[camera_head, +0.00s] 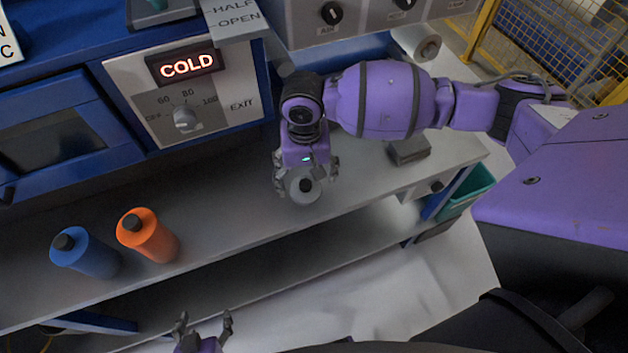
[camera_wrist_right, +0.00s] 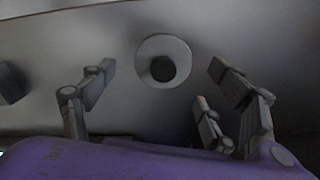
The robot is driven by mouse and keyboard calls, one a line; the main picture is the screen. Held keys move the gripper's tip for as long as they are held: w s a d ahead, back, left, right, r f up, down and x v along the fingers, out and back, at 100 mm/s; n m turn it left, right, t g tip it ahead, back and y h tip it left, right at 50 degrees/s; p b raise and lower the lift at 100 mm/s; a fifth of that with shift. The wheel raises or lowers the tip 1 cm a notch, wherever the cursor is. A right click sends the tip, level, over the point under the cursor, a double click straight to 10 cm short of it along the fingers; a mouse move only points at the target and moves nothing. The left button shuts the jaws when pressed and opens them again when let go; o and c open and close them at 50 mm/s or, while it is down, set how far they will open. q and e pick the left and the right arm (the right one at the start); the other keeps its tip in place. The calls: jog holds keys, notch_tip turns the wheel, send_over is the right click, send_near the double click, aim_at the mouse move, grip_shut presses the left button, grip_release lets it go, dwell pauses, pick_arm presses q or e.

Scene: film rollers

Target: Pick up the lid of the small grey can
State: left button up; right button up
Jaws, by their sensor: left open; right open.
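The small grey can (camera_head: 303,193) stands on the grey bench in the head view, below my right gripper. Its round lid (camera_wrist_right: 180,50), pale with a dark centre, faces up between the fingers in the right wrist view. The fingers appear apart from the lid in the wrist view; the exact height gap cannot be told. My left gripper (camera_head: 206,318) is open and empty at the bottom of the head view, in front of the bench.
An orange bottle (camera_head: 150,238) and a blue bottle (camera_head: 92,258) with black caps stand to the left on the bench (camera_head: 225,200). A dark grey block (camera_head: 408,152) lies right of the can. The control panel (camera_head: 185,95) rises behind. The bench between orange bottle and can is clear.

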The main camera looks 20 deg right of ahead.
aim_at(306, 182)
jog(key=shift+w+f, duration=0.15)
jog(key=shift+f, duration=1.35)
jog(key=shift+c, duration=0.5)
jog(key=c, duration=1)
jog(key=shift+r, duration=0.1)
jog(key=shift+c, duration=0.2)
